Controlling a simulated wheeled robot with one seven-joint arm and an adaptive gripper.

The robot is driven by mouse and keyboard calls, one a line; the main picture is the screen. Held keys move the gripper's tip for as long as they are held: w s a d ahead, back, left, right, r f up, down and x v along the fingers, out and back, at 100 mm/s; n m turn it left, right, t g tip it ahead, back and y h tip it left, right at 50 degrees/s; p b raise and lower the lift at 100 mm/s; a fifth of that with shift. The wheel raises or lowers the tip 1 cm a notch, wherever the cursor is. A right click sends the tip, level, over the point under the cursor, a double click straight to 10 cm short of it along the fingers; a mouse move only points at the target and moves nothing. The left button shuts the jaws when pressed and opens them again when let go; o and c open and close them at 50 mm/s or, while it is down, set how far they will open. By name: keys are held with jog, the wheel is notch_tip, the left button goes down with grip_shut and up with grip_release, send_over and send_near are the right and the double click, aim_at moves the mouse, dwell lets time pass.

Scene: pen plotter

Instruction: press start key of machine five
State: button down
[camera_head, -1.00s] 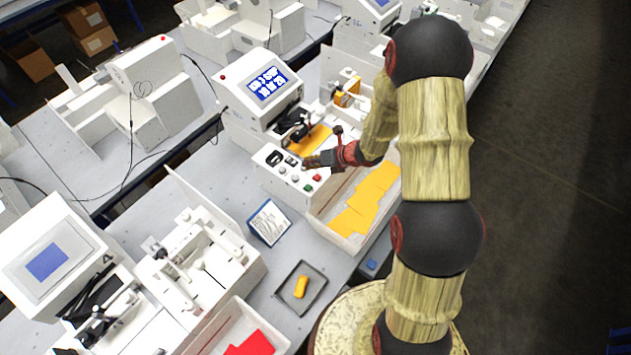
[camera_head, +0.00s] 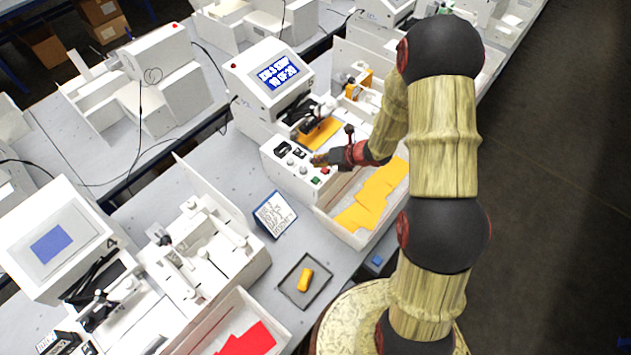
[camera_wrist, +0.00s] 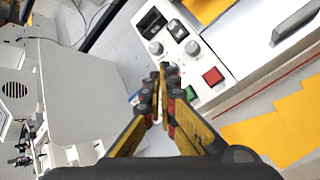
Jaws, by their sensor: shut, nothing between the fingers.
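Machine five (camera_head: 245,82) is a white plotter with a lit blue screen (camera_head: 280,72) showing white text too blurred to read surely. Its control panel (camera_head: 272,150) has black switches, grey knobs, a red key (camera_head: 325,170) and a green key (camera_head: 316,182). In the wrist view the red key (camera_wrist: 212,76) is clear, and the green key (camera_wrist: 191,93) shows beside the right finger, partly covered. My gripper (camera_head: 316,160) hangs over the panel's right part. In the wrist view my gripper (camera_wrist: 163,69) is shut and empty, its tips near the knobs. Contact cannot be told.
A white bin holding orange sheets (camera_head: 372,197) adjoins the panel. A small sign (camera_head: 274,214) and a dark tray (camera_head: 287,288) with an orange piece (camera_head: 305,279) stand in front. Machine four (camera_head: 50,240) is at the left.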

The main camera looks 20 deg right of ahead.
aim_at(317, 178)
jog(key=shift+f+b, duration=2)
jog(key=shift+f, duration=0.9)
jog(key=shift+f+b, duration=0.4)
jog(key=shift+f, duration=0.05)
jog(key=shift+f+b, duration=0.4)
jog(key=shift+r, duration=0.1)
jog(key=shift+r+p, duration=0.6)
jog(key=shift+r, duration=0.15)
jog(key=shift+r+p, duration=1.95)
jog(key=shift+r, duration=0.6)
